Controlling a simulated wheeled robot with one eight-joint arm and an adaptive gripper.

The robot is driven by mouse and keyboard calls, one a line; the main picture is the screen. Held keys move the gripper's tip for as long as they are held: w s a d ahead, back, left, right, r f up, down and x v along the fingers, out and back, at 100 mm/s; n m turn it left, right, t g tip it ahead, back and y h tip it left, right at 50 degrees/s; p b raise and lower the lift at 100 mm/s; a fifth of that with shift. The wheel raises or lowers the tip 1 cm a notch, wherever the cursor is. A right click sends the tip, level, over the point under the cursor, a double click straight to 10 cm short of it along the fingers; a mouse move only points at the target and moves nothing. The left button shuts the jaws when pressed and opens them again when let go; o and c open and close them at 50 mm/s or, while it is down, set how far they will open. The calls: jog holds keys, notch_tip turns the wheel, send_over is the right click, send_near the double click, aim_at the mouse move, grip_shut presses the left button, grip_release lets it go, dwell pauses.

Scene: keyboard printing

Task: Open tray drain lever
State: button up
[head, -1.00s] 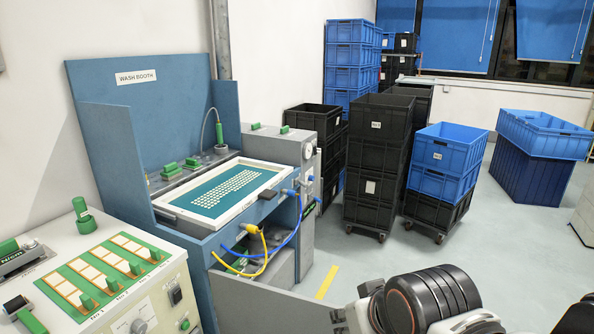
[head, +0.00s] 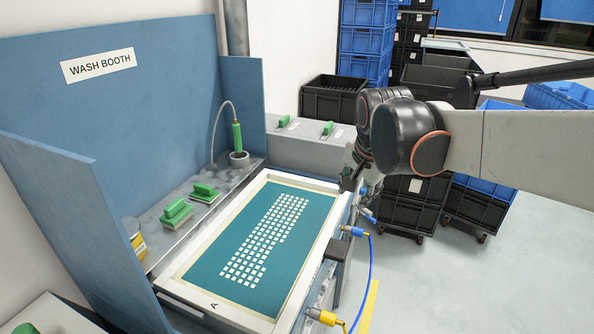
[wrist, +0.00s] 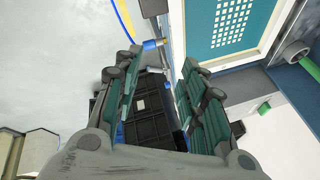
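The wash booth tray holds a white-framed teal screen with a keyboard pattern (head: 262,235); its corner also shows in the wrist view (wrist: 232,25). Along the tray's front side are a black block (head: 338,250), a blue fitting (head: 355,232) and a yellow fitting (head: 325,318). I cannot tell which part is the drain lever. My gripper (head: 350,172) is beside the tray's far front corner, partly hidden by my arm. In the wrist view its teal-padded fingers (wrist: 159,75) are apart with nothing held between them. The blue fitting (wrist: 152,44) lies beyond the fingertips.
A grey cabinet (head: 305,148) with green handles stands just behind the tray, close to my gripper. Black crates (head: 412,208) stand beyond my arm. A blue hose (head: 366,285) hangs off the front. Floor to the right is free.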

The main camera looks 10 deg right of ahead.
jog(key=w+d+m+g+p, duration=0.15)
jog(key=w+d+m, duration=0.3)
jog(key=w, duration=0.45)
jog(key=m+g+h+p, duration=0.15)
jog(key=m+p, duration=0.25)
jog(key=m, duration=1.1)
send_over(365, 209)
jog(key=s+a, duration=0.1)
jog(key=a, duration=0.2)
notch_tip(365, 209, down, 16)
jog(key=shift+n+g+y, duration=0.25)
jog(key=shift+g, duration=0.15)
jog(key=d+f+b, duration=0.1)
jog(key=f, duration=0.3)
jog(key=d+f+b, duration=0.1)
jog(key=f, duration=0.3)
jog(key=w+f+b, duration=0.1)
jog(key=f+b, duration=0.1)
jog(key=f, duration=0.2)
jog(key=shift+d+f, duration=0.4)
grip_shut()
